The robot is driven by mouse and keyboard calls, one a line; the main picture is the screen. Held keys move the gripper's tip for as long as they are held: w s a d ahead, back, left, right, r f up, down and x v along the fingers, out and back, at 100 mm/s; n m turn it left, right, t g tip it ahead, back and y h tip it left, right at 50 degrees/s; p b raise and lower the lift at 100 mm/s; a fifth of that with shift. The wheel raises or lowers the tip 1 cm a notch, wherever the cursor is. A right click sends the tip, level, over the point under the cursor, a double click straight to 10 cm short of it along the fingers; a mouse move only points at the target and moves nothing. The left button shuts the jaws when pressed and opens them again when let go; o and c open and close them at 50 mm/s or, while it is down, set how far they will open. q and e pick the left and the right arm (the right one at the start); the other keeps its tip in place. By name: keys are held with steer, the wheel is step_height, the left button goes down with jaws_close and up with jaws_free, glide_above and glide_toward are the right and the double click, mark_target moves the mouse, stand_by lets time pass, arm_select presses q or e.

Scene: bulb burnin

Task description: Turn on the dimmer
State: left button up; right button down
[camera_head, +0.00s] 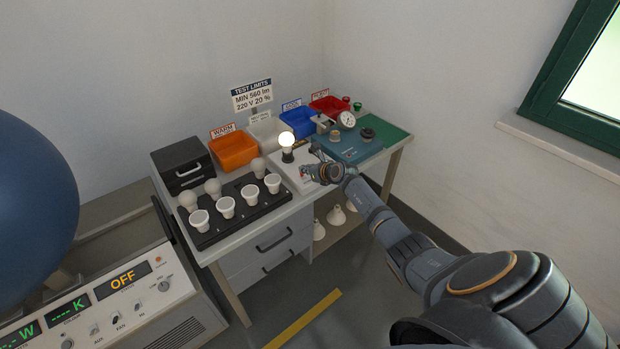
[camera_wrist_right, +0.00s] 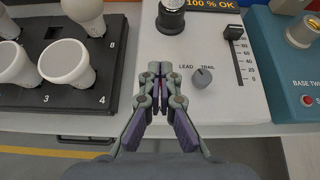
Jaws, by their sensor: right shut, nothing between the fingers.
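The dimmer is a white box (camera_wrist_right: 200,108) with a display (camera_wrist_right: 211,4) reading "100 % OK". It has a slider (camera_wrist_right: 236,34) whose dark cap sits high on its scale, above the 80 mark. A lit bulb (camera_head: 287,140) stands in a black socket at the box's back. My right gripper (camera_wrist_right: 160,85) is shut and empty, its fingertips over the box's left part, left of the knob and well left of the slider. My left gripper is not in view.
A black tray (camera_head: 212,239) with several bulbs lies left of the box. Orange (camera_head: 233,153), blue and red bins stand behind. A teal base tester (camera_head: 356,152) stands to the right. A panel reading OFF (camera_head: 123,281) and a big blue sphere (camera_head: 32,190) are at left.

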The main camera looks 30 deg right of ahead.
steer(key=shift+r+p, duration=0.85)
